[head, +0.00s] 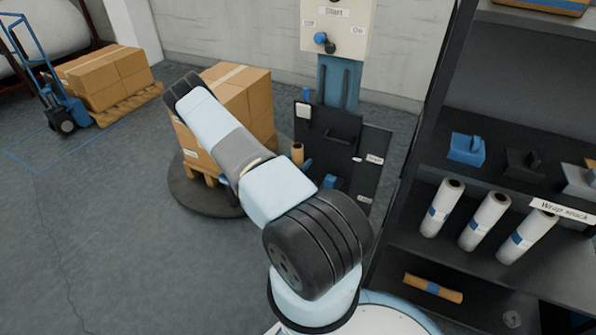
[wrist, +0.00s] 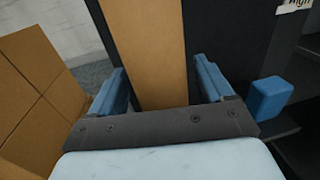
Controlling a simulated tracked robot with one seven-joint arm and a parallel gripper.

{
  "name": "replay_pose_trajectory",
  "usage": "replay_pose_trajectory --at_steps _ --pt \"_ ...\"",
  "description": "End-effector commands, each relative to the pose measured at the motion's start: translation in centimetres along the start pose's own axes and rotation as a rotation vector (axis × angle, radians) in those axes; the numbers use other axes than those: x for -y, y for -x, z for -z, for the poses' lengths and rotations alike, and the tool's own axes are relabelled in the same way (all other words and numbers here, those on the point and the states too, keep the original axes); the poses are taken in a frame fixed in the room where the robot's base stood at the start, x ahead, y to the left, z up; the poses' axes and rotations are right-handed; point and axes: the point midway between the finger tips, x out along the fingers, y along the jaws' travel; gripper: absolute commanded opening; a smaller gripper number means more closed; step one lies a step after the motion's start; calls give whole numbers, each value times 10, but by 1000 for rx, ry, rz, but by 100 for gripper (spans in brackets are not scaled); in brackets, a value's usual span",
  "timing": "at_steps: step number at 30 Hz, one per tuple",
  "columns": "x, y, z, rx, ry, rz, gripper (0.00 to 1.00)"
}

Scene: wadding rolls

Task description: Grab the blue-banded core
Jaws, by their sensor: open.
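My gripper (wrist: 162,80) is open in the wrist view, with its two blue fingers standing on either side of an upright brown core (wrist: 148,40). A gap shows beside the core, and no band shows on the part in view. In the head view a brown core (head: 297,153) stands at the wrapping machine, beyond my arm, which hides most of my gripper. A brown core with a blue band (head: 433,288) lies on its side on the rack's lower shelf, well to the right of my arm.
The dark wrapping machine (head: 345,150) stands close by my gripper. Boxes on a pallet (head: 240,95) rest on the turntable at left. White rolls with blue bands (head: 443,205) stand on the rack's middle shelf. The rack's dark upright (head: 418,150) stands between machine and shelves.

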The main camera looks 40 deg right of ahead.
Motion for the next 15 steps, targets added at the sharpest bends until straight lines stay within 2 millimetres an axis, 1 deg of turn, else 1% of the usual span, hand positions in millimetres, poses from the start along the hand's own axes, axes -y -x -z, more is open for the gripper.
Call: replay_pose_trajectory --at_steps 1,3,9,15 --pt "0 -5 0 0 -1 2 80" --pt "0 -8 0 0 -1 1 80" --pt "0 -8 0 0 0 0 79" --pt "0 -8 0 -1 0 0 60"
